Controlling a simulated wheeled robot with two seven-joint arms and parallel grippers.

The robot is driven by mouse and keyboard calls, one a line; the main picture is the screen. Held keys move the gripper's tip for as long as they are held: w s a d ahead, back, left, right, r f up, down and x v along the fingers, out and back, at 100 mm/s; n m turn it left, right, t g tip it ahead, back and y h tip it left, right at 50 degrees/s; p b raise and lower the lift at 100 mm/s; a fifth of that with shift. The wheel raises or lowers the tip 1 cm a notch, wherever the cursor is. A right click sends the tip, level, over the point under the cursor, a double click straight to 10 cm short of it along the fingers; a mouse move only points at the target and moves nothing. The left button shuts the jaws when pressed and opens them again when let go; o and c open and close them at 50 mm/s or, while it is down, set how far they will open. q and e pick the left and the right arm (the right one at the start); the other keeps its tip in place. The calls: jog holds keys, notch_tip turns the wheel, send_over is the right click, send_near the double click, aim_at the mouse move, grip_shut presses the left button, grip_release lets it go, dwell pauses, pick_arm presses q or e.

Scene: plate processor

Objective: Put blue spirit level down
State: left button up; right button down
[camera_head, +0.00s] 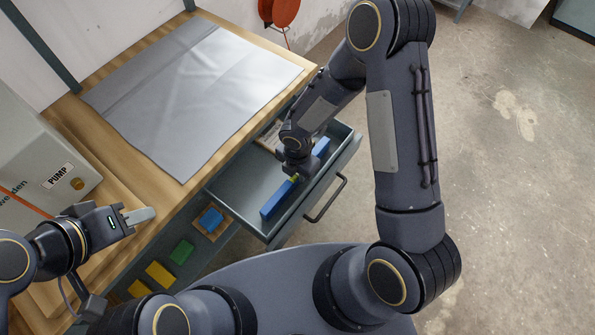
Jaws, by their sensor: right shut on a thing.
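The blue spirit level (278,200) is a long bar in the open grey drawer (236,187), lying lengthwise near the drawer's front wall. My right gripper (296,179) reaches down into the drawer and is shut on the level's middle, hiding that part. Both ends of the level show on either side of the gripper. I cannot tell whether its underside touches the drawer floor. My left gripper (140,215) is over the left part of the wooden workbench, away from the level. Its light grey fingers overlap in this view, so their opening cannot be told.
A grey mat (195,95) covers much of the workbench (115,160). A box marked PUMP (40,150) stands at the left. The drawer has a dark handle (326,200). Blue, green and yellow pieces (181,251) sit left of the drawer. Bare floor (500,200) lies right.

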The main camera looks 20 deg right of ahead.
jog(key=c, duration=1.3)
grip_release()
jog(key=shift+o, duration=0.2)
jog(key=shift+r+p, duration=0.25)
jog(key=shift+p, duration=0.1)
jog(key=s+d+r+m+t+p, duration=0.1)
jog(key=d+r+m, duration=0.25)
jog(key=r, duration=0.65)
jog(key=s+d+r+m, duration=0.2)
jog(key=r+m, duration=0.2)
jog(key=r, duration=0.6)
jog(key=s+d+r+m+t+y, duration=0.2)
jog(key=s+r+m, duration=0.3)
jog(key=m, duration=0.5)
jog(key=s+d+r+m+t+y, duration=0.1)
jog(key=s+r+m+t, duration=0.1)
jog(key=s+r+m, duration=0.3)
jog(key=s+m, duration=0.3)
jog(key=m, duration=0.2)
jog(key=shift+s+d+t+y, duration=0.15)
jog(key=shift+d+t+y, duration=0.15)
jog(key=shift+d+y, duration=0.1)
